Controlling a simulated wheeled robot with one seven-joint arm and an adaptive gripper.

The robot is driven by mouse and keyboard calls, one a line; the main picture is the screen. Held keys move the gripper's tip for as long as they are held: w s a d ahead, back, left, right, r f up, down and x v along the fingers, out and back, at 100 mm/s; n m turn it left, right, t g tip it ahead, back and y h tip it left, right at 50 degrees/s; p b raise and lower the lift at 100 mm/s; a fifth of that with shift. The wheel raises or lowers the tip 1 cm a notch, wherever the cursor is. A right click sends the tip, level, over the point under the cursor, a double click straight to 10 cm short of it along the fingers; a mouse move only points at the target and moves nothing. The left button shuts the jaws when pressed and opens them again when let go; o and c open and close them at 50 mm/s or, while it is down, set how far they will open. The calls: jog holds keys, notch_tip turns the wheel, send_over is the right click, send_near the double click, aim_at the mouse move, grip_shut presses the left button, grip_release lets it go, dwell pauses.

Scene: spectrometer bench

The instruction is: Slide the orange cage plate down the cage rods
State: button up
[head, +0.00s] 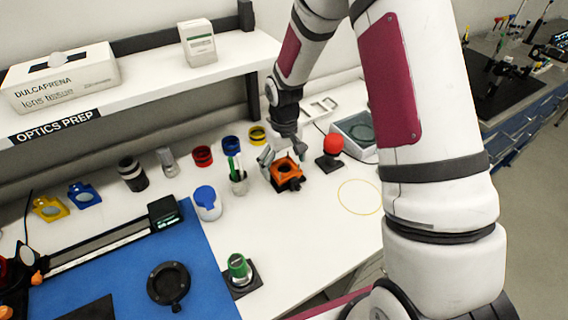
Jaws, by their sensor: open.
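The orange cage plate (287,168) shows on the white bench near the middle of the head view, a square piece with a round hole. A dark piece lies under and around it. The cage rods are too small or hidden to make out. My gripper (280,160) is open and comes down over the plate from above, with a finger at its left side. I cannot tell whether the fingers touch the plate.
A cup with green-capped pens (238,183) stands close left of my gripper. A red knob on a dark base (332,149) stands close right. The bench in front of the plate is mostly clear.

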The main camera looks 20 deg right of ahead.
notch_tip(320, 180, up, 12)
dwell(0.5)
dwell(0.3)
jog(key=s+r+m+t, duration=0.2)
jog(key=s+r+t, duration=0.2)
jog(key=s+r, duration=1.4)
jog(key=s+r+t, duration=0.1)
jog(key=s+r, duration=0.1)
jog(key=s, duration=0.5)
jog(key=shift+s+t, duration=0.25)
jog(key=shift+t, duration=0.05)
jog(key=shift+r, duration=0.1)
